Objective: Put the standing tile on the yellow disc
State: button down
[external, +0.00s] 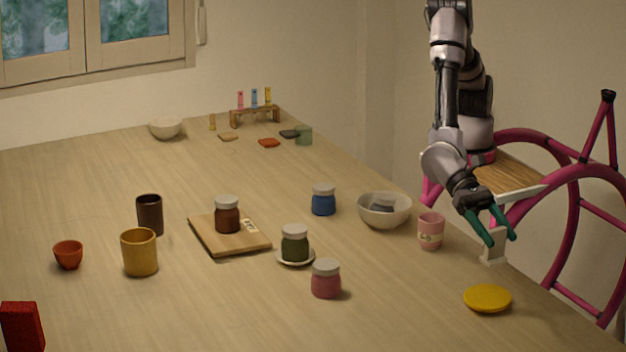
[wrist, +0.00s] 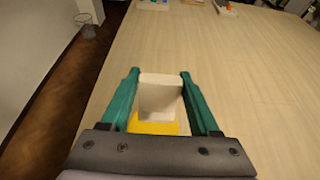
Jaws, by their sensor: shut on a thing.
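The standing tile (external: 493,257) is a small off-white upright piece with a wider foot, near the right edge of the table. My gripper (external: 501,240) has its green fingers on both sides of the tile's upper part and is shut on it. In the wrist view the pale tile (wrist: 160,97) sits between the two fingertips (wrist: 160,76). The yellow disc (external: 488,298) lies flat on the table, nearer the camera than the tile, with nothing on it. Part of the disc shows below the tile in the wrist view (wrist: 155,127). I cannot tell whether the tile's foot touches the table.
A pink cup (external: 431,232) stands just left of the tile. A white bowl (external: 372,211) with a jar lying in it is farther left. A pink jar (external: 326,279) stands left of the disc. The table around the disc is clear; its right edge is close.

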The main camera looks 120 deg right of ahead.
notch_tip(320, 180, down, 8)
jog(key=shift+f, duration=0.15)
dwell(0.3)
jog(key=shift+c, duration=0.6)
grip_release()
jog(key=shift+f, duration=0.15)
